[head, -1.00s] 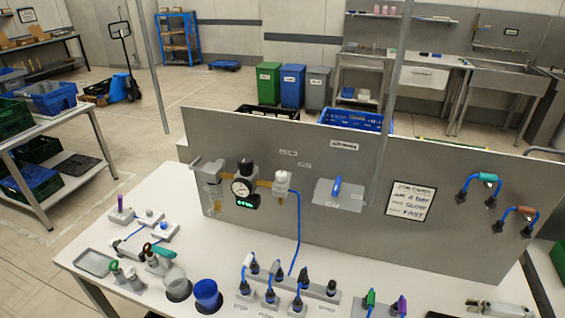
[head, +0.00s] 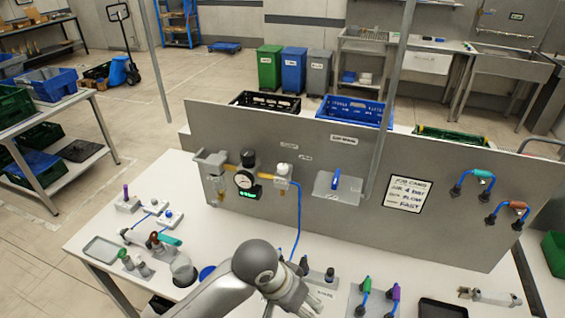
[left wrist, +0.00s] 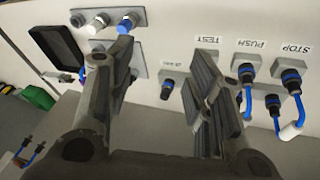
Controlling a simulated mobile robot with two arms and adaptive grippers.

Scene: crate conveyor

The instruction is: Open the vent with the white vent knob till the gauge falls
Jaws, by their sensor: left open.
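A white knob (head: 284,169), which looks like the vent knob, sits on a fitting on the upright grey panel, just right of the gauge. A blue hose runs down from this fitting. The round gauge (head: 244,180) has a white dial and a green-lit display (head: 250,193) below it. I cannot read its value. My left gripper (head: 293,297) is low over the front of the table, below and apart from the knob. The left wrist view shows its two fingers (left wrist: 165,92) spread, with nothing held. My right gripper is not in view.
Under the left gripper are hose fittings labelled STOP, PUSH and TEST (left wrist: 205,42). A blue cup (head: 207,272) and a clear cup (head: 183,270) stand left of the arm. A blue lever (head: 335,180) and a sign (head: 409,193) are on the panel (head: 300,215).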

